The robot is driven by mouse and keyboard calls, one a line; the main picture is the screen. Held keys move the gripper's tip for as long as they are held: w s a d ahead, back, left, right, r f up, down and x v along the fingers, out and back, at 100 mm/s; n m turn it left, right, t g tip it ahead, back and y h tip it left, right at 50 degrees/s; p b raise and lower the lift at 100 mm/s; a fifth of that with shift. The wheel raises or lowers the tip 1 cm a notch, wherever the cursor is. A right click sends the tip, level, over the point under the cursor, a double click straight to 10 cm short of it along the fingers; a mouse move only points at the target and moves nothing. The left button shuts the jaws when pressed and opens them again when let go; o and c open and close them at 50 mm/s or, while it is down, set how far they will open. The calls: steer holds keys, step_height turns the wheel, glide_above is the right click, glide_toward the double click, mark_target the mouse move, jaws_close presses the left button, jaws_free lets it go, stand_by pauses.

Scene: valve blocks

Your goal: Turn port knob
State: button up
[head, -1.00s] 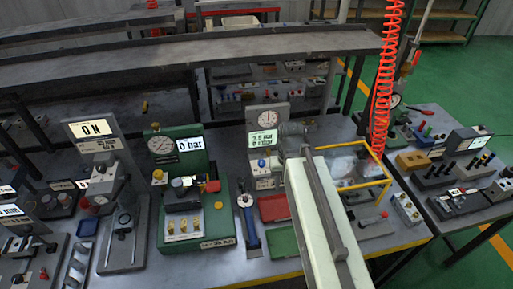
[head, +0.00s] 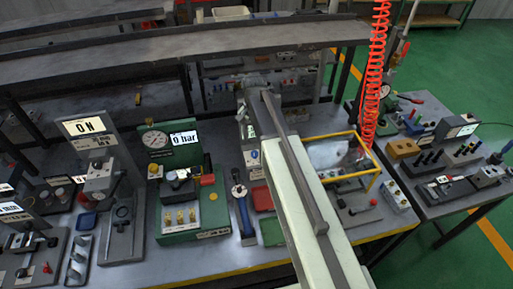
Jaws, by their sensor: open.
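I cannot tell for certain which knob is the port knob. A green valve unit (head: 212,212) stands left of my arm, with a round gauge (head: 155,140) and a "0 bar" display (head: 184,138). It carries a yellow knob (head: 153,171), a dark knob (head: 178,175), a red part (head: 207,180) and brass fittings (head: 180,216). Right of it, a grey panel (head: 252,158) is mostly hidden behind my arm. My arm reaches up from the bottom right over the bench. My gripper's fingers are hidden beyond the arm.
A blue-handled tool (head: 243,214) lies between the green unit and my arm. A red tray (head: 262,198) and green tray (head: 271,232) sit beside the arm. A yellow frame (head: 366,167) and a coiled red hose (head: 377,75) stand to the right. An "ON" panel (head: 85,126) stands left.

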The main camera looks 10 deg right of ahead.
mark_target(255, 153)
step_height(255, 153, down, 8)
steer(key=b, duration=0.8)
steer(key=shift+f, duration=0.1)
steer(key=shift+s, duration=0.1)
jaws_close()
steer(key=shift+d, duration=0.25)
steer(key=shift+a, duration=0.1)
